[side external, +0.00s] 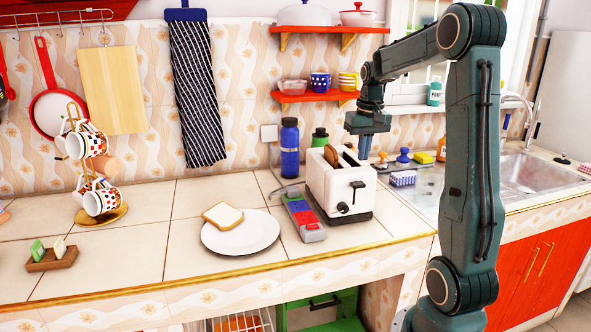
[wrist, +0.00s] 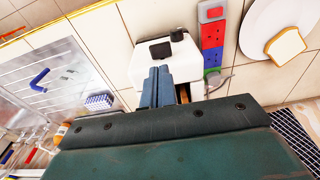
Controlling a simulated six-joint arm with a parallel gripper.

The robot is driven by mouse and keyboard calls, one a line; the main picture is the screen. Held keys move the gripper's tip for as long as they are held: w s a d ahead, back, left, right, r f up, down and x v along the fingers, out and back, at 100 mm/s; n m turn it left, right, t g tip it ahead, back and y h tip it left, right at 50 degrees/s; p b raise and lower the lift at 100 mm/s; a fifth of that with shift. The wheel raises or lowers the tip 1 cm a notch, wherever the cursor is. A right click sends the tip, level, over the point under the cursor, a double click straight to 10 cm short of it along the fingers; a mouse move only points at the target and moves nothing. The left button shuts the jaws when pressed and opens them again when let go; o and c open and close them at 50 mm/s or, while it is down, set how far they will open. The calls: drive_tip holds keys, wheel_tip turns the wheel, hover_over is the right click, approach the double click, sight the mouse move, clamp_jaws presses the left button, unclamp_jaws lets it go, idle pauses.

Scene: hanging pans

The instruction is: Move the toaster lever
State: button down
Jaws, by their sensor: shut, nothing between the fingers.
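The white toaster (side external: 335,185) stands on the tiled counter, with brown bread showing in its top slot. My gripper (side external: 364,156) is above the toaster's right side, pointing down, apart from the lever. In the wrist view my gripper (wrist: 157,84) has its fingers together and empty, over the toaster (wrist: 175,60). The lever (wrist: 177,35) shows past the fingertips there. My gripper hides part of the toaster top in that view.
A power strip (side external: 303,217) lies left of the toaster, and a white plate (side external: 240,238) with a bread slice (side external: 223,215) is further left. A blue bottle (side external: 290,148) stands behind. Brushes and a sponge sit to the right by the sink (side external: 525,172).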

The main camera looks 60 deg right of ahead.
sight(360, 185)
drive_tip(key=shift+f, duration=0.15)
drive_tip(key=shift+w+d+f, duration=0.1)
drive_tip(key=shift+d+f, duration=0.05)
drive_tip(key=shift+f, duration=1.5)
drive_tip(key=shift+w+d+f, duration=0.1)
drive_tip(key=shift+f, duration=1.55)
drive_tip(key=shift+f, duration=2.8)
drive_tip(key=shift+s+a+r, duration=0.3)
drive_tip(key=shift+s+a, duration=0.25)
drive_tip(key=shift+s+a+r, duration=0.3)
drive_tip(key=shift+s+a, duration=0.2)
drive_tip(key=shift+a, duration=0.05)
